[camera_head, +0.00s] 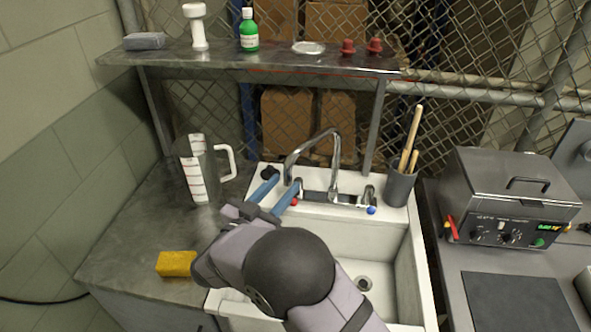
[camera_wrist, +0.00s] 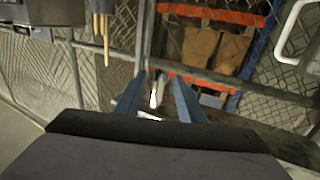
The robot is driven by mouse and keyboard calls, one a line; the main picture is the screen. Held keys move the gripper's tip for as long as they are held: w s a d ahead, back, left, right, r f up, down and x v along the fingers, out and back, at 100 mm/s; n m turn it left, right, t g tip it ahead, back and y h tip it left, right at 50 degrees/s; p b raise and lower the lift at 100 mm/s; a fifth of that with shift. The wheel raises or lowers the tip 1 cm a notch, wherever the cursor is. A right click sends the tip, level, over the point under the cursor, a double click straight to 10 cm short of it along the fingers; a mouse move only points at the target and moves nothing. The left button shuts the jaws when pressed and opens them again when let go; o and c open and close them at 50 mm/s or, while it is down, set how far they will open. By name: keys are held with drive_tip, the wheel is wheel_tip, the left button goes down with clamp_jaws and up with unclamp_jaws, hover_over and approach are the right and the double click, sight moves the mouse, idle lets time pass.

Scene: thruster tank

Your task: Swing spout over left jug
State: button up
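The chrome spout (camera_head: 334,150) rises from the tap at the back of the sink and arches left. Its free end (camera_head: 288,174) is over the sink's back left rim, away from the jug. A clear measuring jug (camera_head: 197,172) with a white handle stands on the counter at left; I see no second jug. My gripper (camera_head: 283,179) has its two blue fingers apart, with the spout's end appearing between their tips; contact cannot be told. In the wrist view the fingers (camera_wrist: 157,77) are also apart, with a pale object between them that I cannot identify.
A yellow sponge (camera_head: 176,263) lies on the front left counter. The white sink (camera_head: 397,262) is below my arm. A grey holder (camera_head: 399,187) with wooden handles stands right of the tap. A metal shelf (camera_head: 270,60) hangs above; a machine (camera_head: 510,200) is at right.

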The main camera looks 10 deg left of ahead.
drive_tip(key=p+x, duration=0.3)
drive_tip(key=x, duration=0.4)
idle(0.3)
drive_tip(key=shift+w, duration=0.1)
clamp_jaws()
